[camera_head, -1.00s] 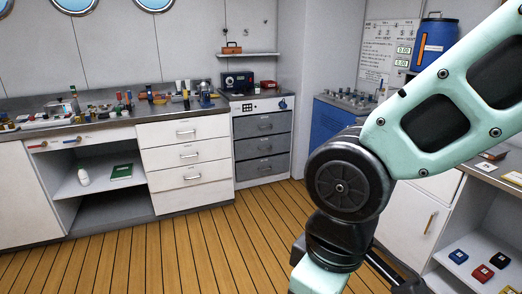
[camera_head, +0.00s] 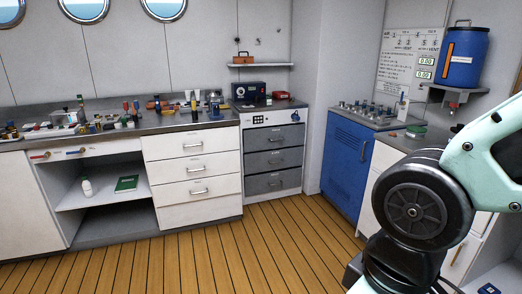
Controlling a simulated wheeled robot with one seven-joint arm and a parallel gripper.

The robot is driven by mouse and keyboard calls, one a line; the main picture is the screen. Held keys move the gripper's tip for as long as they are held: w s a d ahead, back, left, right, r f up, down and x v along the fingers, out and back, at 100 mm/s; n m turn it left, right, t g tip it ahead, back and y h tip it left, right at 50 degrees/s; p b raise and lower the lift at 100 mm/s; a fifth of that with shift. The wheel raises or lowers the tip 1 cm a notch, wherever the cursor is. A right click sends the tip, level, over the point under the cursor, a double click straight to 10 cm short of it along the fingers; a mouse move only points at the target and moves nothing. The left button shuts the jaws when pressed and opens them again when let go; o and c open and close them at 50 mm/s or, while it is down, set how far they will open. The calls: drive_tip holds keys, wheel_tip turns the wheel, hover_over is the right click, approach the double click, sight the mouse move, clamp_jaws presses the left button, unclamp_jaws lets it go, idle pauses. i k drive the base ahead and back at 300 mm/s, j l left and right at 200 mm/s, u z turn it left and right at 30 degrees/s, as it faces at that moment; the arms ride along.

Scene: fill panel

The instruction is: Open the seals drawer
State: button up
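All look shut. Their labels are too small to read, so I cannot tell which is the seals drawer. My arm crosses the right of the view, well apart from the drawers. My gripper is out of view.
The counter (camera_head: 222,123) holds many small items. An open shelf (camera_head: 108,195) holds a white bottle (camera_head: 87,187) and a green book (camera_head: 127,183). A blue cabinet (camera_head: 345,165) stands right of the grey drawers. The wooden floor (camera_head: 230,250) before the drawers is clear.

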sight(269, 160)
drive_tip(key=i, duration=2.1)
drive_tip(key=i+j, duration=0.1)
drive_tip(key=i, duration=2.05)
drive_tip(key=l+z, duration=0.05)
drive_tip(key=l, duration=0.05)
